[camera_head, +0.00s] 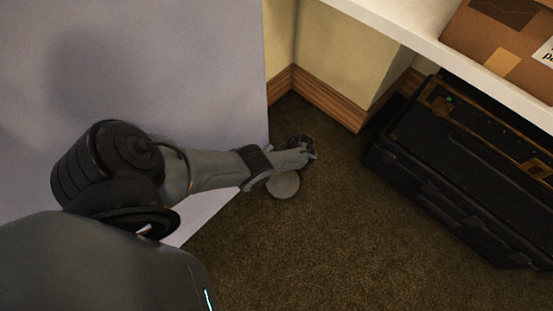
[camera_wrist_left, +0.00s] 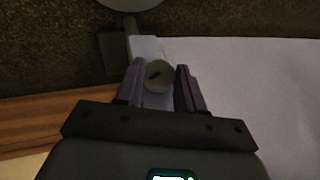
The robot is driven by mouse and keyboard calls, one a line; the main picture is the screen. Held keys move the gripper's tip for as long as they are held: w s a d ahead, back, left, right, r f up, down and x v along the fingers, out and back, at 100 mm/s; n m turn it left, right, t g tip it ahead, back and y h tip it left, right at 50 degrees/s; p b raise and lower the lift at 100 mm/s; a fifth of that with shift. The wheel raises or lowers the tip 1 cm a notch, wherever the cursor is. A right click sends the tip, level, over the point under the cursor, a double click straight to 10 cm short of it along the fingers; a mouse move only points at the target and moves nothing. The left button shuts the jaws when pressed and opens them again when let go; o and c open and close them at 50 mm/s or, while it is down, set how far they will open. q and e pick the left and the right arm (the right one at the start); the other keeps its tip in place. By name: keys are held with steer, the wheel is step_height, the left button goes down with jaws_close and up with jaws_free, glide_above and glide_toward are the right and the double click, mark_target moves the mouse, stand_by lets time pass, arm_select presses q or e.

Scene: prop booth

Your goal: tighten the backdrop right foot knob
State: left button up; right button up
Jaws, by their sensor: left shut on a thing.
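The backdrop (camera_head: 180,60) is a large pale grey-violet panel at the left of the head view; it also fills the right of the left wrist view (camera_wrist_left: 260,90). My left gripper (camera_head: 306,150) is at the panel's lower right corner, near the floor. In the left wrist view, the fingers of my left gripper (camera_wrist_left: 160,82) are on both sides of the small round knob (camera_wrist_left: 159,75), shut on it. The knob has a dark mark on its face. It cannot be made out in the head view. A round grey disc (camera_head: 284,185) lies beside the gripper. My right gripper is not in view.
A black case (camera_head: 460,170) stands on the brown carpet (camera_head: 300,260) at the right, under a white shelf (camera_head: 420,35) with a cardboard box (camera_head: 500,35). A wooden skirting board (camera_head: 330,100) runs behind the gripper. The carpet between the panel and case is clear.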

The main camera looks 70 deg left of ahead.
arm_select(q)
steer(key=o, duration=1)
steer(key=shift+s, duration=0.1)
steer(key=shift+o, duration=0.2)
steer(key=p+v, duration=0.5)
steer(key=v, duration=0.5)
steer(key=shift+w+r+p, duration=0.2)
steer(key=shift+r+p, duration=0.15)
steer(key=shift+p, duration=0.05)
steer(key=shift+d, duration=0.1)
